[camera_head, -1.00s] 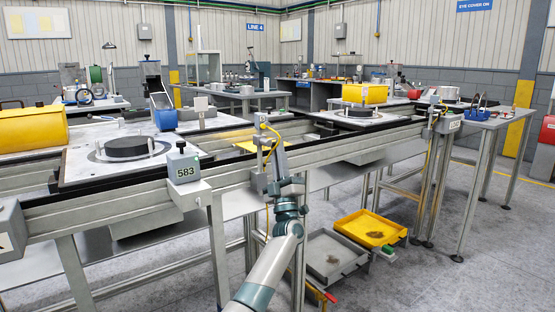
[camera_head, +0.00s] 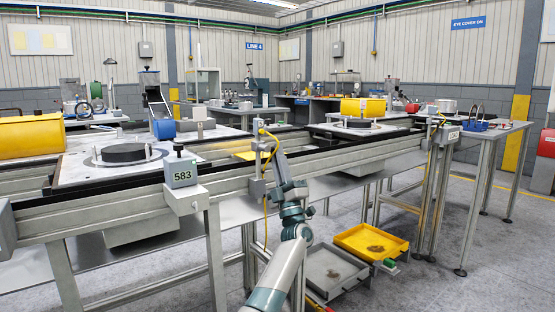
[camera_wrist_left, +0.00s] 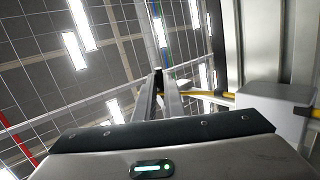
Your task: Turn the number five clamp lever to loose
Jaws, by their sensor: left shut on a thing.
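My left gripper (camera_head: 273,148) is raised against the front rail of the conveyor, beside a small grey post (camera_head: 257,165) with a yellow cable. In the left wrist view its two long fingers (camera_wrist_left: 160,84) are close together, shut on a small dark piece at their tips. That piece may be the clamp lever, but it is too small to tell, and I read no number five on it. My right gripper is not in view.
A grey box marked 583 (camera_head: 181,172) is on the rail to the left. Round dark discs (camera_head: 123,153) sit on pallets along the conveyor. A yellow tray (camera_head: 372,240) and a grey tray (camera_head: 332,272) are low on the right. Open floor lies at the right.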

